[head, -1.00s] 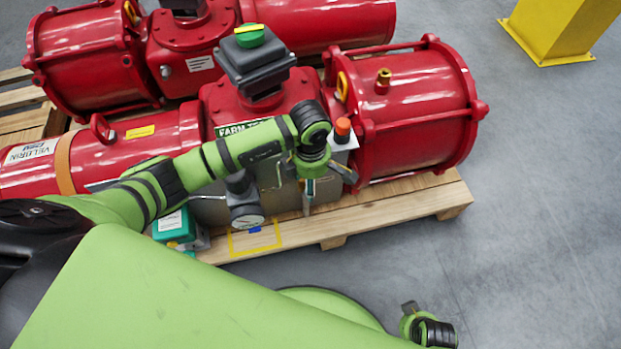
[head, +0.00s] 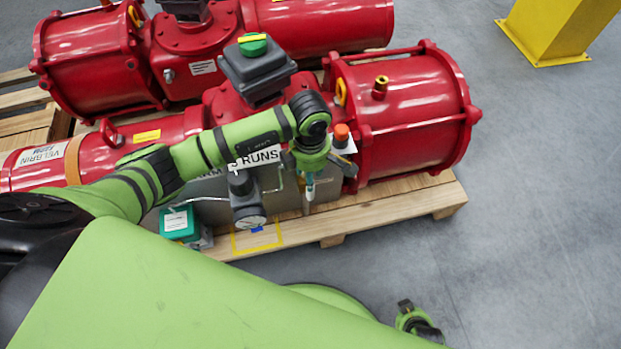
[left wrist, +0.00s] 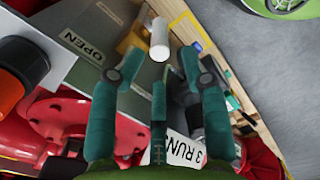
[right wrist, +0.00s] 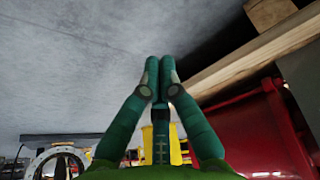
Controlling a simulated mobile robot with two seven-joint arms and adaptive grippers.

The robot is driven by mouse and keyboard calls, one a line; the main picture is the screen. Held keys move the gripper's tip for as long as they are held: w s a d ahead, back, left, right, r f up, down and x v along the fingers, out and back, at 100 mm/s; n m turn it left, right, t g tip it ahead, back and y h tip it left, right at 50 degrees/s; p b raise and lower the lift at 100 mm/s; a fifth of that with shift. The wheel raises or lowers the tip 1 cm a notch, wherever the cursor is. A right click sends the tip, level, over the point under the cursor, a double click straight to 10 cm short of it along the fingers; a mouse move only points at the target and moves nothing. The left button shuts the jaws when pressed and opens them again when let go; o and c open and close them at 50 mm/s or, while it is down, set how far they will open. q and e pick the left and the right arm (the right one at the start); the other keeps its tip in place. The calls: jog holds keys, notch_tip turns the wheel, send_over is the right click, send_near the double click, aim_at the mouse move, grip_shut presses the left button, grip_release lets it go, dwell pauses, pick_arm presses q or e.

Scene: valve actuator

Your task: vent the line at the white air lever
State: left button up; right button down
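The white air lever (left wrist: 159,40) shows in the left wrist view as a short white cylinder. It lies just beyond and between the fingertips of my left gripper (left wrist: 160,58), which is open with one finger to each side. No contact with the lever is visible. In the head view my left gripper (head: 312,178) points down in front of the grey panel of the red actuator (head: 405,105), and it largely hides the lever there. My right gripper (right wrist: 159,62) has its fingers together and holds nothing; its arm shows low in the head view.
An orange knob (head: 341,132) stands close to my left wrist. A gauge (head: 249,217) and a green box (head: 179,224) sit to the left. The actuator rests on a wooden pallet (head: 400,211). A yellow post (head: 560,30) stands at back right; the floor at right is clear.

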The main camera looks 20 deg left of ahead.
pick_arm(q)
jog(key=shift+r+p, duration=0.85)
jog(key=shift+r, duration=0.65)
pick_arm(e)
jog(key=shift+w+d+r+t, duration=0.1)
jog(key=shift+w+d+t, duration=0.1)
jog(key=shift+d+t, duration=0.3)
jog(key=shift+a, duration=0.15)
pick_arm(q)
notch_tip(320, 180, up, 12)
